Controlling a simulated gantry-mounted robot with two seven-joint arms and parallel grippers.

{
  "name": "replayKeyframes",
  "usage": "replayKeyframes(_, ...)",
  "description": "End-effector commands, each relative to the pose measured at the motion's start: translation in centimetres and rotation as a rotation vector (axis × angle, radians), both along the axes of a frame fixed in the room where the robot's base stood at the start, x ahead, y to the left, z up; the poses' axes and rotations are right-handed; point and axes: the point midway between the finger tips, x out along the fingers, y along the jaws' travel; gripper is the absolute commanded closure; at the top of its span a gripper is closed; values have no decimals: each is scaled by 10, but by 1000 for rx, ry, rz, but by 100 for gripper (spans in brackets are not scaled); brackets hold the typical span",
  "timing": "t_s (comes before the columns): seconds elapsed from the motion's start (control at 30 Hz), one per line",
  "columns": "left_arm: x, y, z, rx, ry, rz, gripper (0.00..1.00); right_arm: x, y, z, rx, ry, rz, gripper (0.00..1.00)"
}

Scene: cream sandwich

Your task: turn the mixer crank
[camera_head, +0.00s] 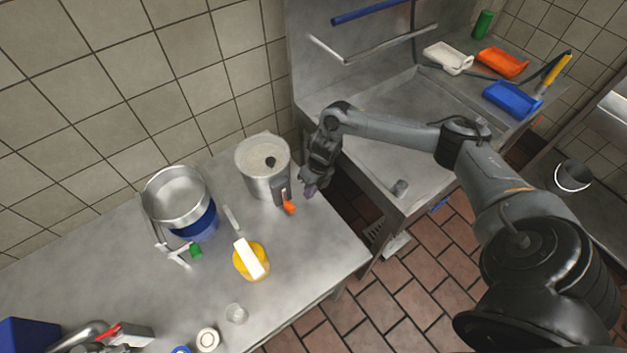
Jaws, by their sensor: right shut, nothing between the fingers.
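A grey metal drum with a pale speckled top (250,185) stands at the back of the steel table, near its right end. A dark knob (270,161) shows on its top. A dark lever with an orange tip (289,208) is on its front right side; I cannot tell if this is the mixer crank. My right gripper (309,190) is just right of the drum and lever, pointing down, shut and empty. It looks apart from the lever. My left gripper is not in view.
A steel bowl (175,194) on a blue base, with a green-knobbed part (195,250), stands left. A sink unit (400,120) stands right, across a gap.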

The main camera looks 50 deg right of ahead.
Motion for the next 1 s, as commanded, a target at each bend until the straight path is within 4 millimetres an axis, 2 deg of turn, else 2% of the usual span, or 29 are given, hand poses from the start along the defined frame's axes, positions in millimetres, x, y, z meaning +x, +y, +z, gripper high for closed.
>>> replayKeyframes(0.1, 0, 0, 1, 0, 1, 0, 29, 6, 18, -2, 3, -2, 3, 100)
replayKeyframes(0.33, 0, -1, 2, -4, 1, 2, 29, 12, 34, -5, 1, -1, 1, 100)
replayKeyframes(1.0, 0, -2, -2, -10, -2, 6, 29, 13, 37, -9, 25, -9, -1, 100)
